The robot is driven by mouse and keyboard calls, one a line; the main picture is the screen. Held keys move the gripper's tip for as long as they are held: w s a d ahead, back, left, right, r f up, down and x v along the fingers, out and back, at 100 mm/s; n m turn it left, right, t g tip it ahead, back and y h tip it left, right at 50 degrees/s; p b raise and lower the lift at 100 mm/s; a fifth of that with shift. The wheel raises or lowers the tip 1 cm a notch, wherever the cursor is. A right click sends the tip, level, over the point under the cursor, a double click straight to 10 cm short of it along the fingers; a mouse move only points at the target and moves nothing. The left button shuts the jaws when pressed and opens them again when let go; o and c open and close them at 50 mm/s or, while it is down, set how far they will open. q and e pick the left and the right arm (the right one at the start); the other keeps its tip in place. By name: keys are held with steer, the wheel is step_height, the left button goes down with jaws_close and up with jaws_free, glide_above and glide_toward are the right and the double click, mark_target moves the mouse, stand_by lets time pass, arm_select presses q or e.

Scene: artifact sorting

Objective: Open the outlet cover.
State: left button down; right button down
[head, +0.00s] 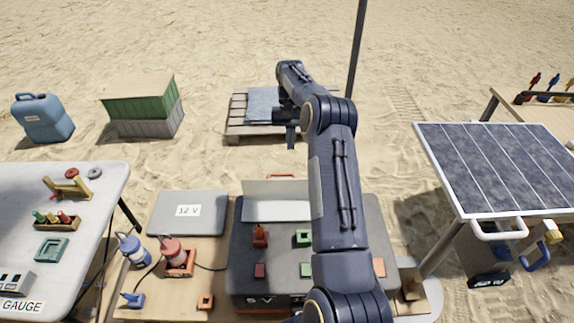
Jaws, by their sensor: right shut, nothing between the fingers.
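A dark grey power box (240,262) with a partly hidden "5 V" label stands on the wooden table. A pale flat panel (265,210), likely the outlet cover, stands raised along the box's back edge, leaving the top face in front of it exposed. My right arm hides its right part. On the top are a red piece (260,236), a green square outlet (304,238) and several small coloured squares. My right gripper (290,138) is shut and empty, beyond the box and well apart from the panel. My left gripper is not in view.
A grey "12 V" case (188,212), blue (131,250) and red (176,256) plug-like items stand left of the box. A white table (105,190) is further left, a solar panel (500,165) right. A pallet (240,130) lies on sand behind.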

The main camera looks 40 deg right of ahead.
mark_target(292, 174)
steer(key=s+a+f+p, duration=0.3)
steer(key=s+f, duration=0.1)
steer(key=f, duration=0.1)
steer(key=shift+s+a+f, duration=0.15)
steer(key=shift+s+a, duration=0.05)
steer(key=shift+a, duration=0.15)
stand_by(0.3)
steer(key=r, duration=0.1)
steer(key=s+a+r, duration=0.1)
steer(key=shift+s+a+r, duration=0.15)
steer(key=shift+s+r, duration=0.1)
steer(key=shift+r, duration=0.1)
steer(key=shift+w+f, duration=0.1)
steer(key=shift+w, duration=0.05)
steer(key=b+v, duration=0.1)
steer(key=v, duration=0.6)
steer(key=shift+r, duration=0.35)
